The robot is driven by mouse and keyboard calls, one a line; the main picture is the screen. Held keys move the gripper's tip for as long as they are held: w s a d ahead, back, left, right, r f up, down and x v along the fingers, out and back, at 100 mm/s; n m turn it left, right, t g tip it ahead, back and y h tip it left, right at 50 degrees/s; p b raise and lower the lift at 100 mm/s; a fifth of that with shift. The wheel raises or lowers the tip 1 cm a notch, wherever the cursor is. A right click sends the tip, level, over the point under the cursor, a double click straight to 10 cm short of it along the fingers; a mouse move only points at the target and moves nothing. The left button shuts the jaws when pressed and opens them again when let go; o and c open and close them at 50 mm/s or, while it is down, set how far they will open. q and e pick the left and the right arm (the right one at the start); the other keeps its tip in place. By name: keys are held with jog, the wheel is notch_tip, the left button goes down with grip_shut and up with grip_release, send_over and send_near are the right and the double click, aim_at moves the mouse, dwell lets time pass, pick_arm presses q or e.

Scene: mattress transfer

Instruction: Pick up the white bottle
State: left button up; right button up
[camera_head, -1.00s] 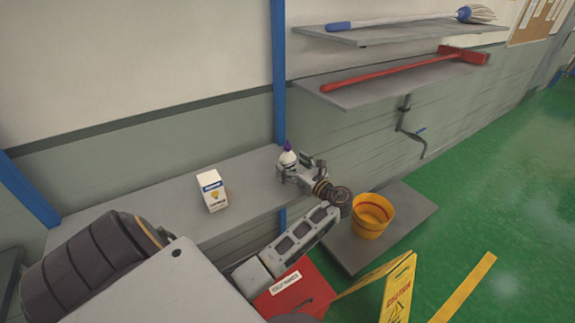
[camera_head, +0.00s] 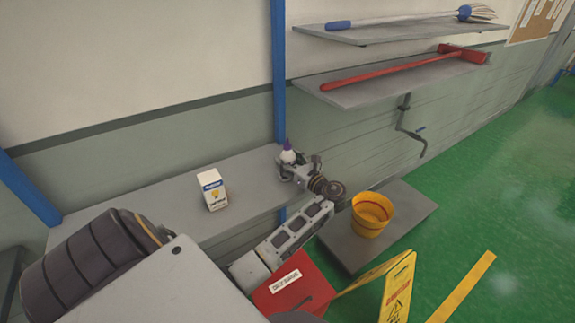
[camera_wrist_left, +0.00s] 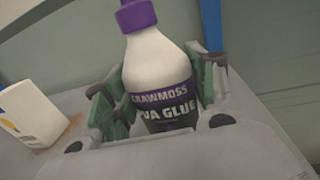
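The white bottle (camera_head: 288,156) with a purple cap stands at the right end of the grey shelf. In the left wrist view the bottle (camera_wrist_left: 158,75) shows a purple and black glue label and leans slightly in the picture. My left gripper (camera_head: 294,171) is at the bottle, with its green-padded fingers (camera_wrist_left: 160,100) on both sides of it. The pads appear to touch the bottle, so the gripper looks shut on it. The bottle's base is hidden by the gripper. My right gripper is not in view.
A blue post (camera_head: 279,80) rises behind the bottle. A yellow bucket (camera_head: 371,214) stands on a lower grey platform (camera_head: 415,212). A yellow caution sign (camera_head: 397,288) is in front.

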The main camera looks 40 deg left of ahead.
pick_arm(q)
jog(key=c, duration=0.5)
jog(key=shift+r, duration=0.1)
jog(key=shift+r, duration=4.95)
